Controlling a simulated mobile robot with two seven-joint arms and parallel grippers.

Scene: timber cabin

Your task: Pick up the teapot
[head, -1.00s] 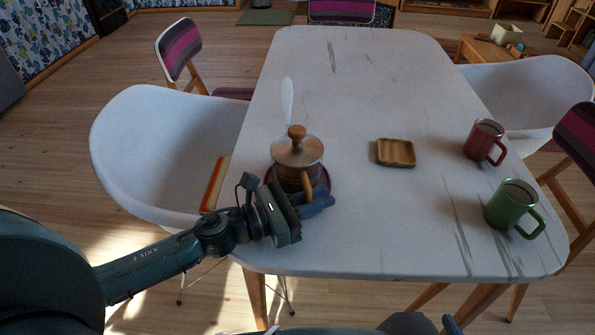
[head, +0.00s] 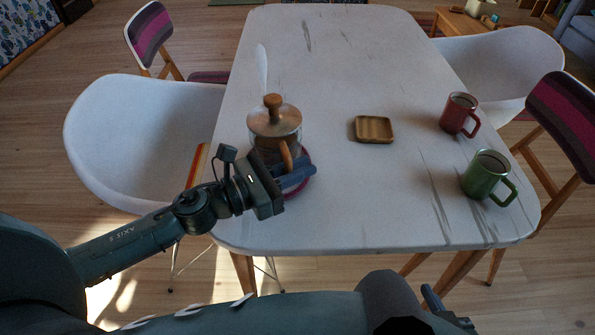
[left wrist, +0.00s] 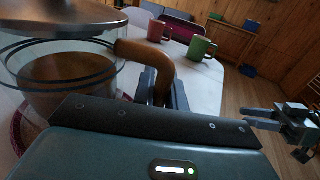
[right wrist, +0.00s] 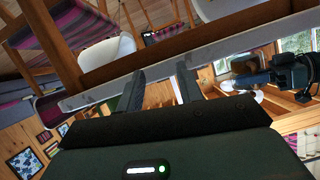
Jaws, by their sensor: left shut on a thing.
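The teapot (head: 275,125) is a clear vessel with brown contents, a metal lid, a wooden knob and a curved wooden handle. It is upright over a red round mat (head: 301,188) at the table's left side. My left gripper (head: 298,177) is shut on the teapot's handle. In the left wrist view the handle (left wrist: 150,55) runs down between the fingers. Whether the teapot's base touches the mat is hidden. My right gripper (right wrist: 160,88) is open and empty, with its fingers apart, away from the teapot.
On the white table (head: 345,205), a small wooden tray (head: 373,130) lies right of the teapot. A red mug (head: 458,113) and a green mug (head: 485,175) stand at the right. A white spoon-like thing (head: 262,68) is behind the teapot. White chairs flank the table.

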